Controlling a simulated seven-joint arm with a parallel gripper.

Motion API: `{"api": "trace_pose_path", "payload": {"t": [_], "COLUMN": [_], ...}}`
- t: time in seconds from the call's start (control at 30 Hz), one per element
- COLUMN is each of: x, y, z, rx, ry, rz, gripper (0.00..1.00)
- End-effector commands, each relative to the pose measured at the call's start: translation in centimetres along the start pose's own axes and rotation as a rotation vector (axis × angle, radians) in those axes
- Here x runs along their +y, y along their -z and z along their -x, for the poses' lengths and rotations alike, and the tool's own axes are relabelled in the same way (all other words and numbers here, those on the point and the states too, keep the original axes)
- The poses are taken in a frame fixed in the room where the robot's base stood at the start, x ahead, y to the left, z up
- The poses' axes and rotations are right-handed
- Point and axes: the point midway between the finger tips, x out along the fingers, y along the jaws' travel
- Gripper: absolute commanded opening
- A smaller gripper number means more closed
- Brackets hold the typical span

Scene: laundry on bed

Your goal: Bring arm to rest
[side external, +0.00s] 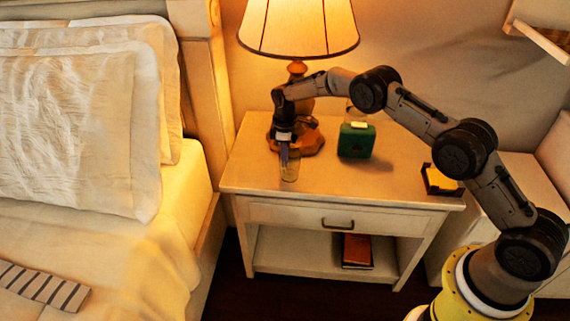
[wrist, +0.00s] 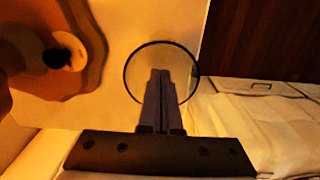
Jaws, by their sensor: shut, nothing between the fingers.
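My gripper (side external: 284,163) points down over the left front part of the nightstand (side external: 229,181). Its two fingers are together with nothing between them. A clear drinking glass (side external: 291,172) stands on the nightstand at the fingertips. In the wrist view my gripper (wrist: 160,75) overlaps the round rim of the glass (wrist: 194,88). I cannot tell whether the fingertips are inside the glass or just above it. My arm reaches across from the right, bent over the nightstand.
A lit lamp (side external: 297,28) stands close behind my gripper, its wooden base (side external: 309,139) just behind the glass. A green box (side external: 357,141) and a dark tray with yellow notes (side external: 441,181) are to the right. The bed (side external: 120,245) is at left. A book (side external: 356,251) lies on the lower shelf.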

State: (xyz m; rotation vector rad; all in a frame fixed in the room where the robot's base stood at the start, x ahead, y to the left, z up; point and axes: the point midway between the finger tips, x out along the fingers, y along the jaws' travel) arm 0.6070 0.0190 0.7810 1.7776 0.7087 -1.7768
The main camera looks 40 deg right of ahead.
Motion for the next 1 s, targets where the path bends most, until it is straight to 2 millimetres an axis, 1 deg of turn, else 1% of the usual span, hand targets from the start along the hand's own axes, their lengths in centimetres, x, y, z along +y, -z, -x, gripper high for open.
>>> {"api": "trace_pose_path", "payload": {"t": [0.03,0.1,0.2,0.37,0.47,0.53,0.57,0.67,0.7,0.77,0.9,1.0], "x": [0.0,0.0,0.0,-0.1,-0.6,-1.2,-1.2,-1.9,-2.2,-2.9,-5.1,-7.1], "y": [0.0,0.1,0.1,0.1,0.5,0.7,0.3,-0.8,-1.3,-2.3,-5.3,-7.8], "z": [1.0,2.1,3.4,4.8,6.6,8.7,9.6,13.4,15.0,17.4,22.9,26.4], "rx": [0.002,0.002,0.001,0.004,0.017,0.035,0.038,0.061,0.071,0.087,0.127,0.159], "ry": [-0.001,-0.002,-0.001,-0.003,-0.015,-0.028,-0.031,-0.047,-0.054,-0.065,-0.088,-0.105], "rz": [0.0,0.0,0.0,-0.005,-0.03,-0.064,-0.074,-0.113,-0.132,-0.16,-0.233,-0.285], "gripper": [0.0,0.0,0.0,0.0,0.0,0.0,0.0,0.0,0.0,0.0,0.0,0.0]}}
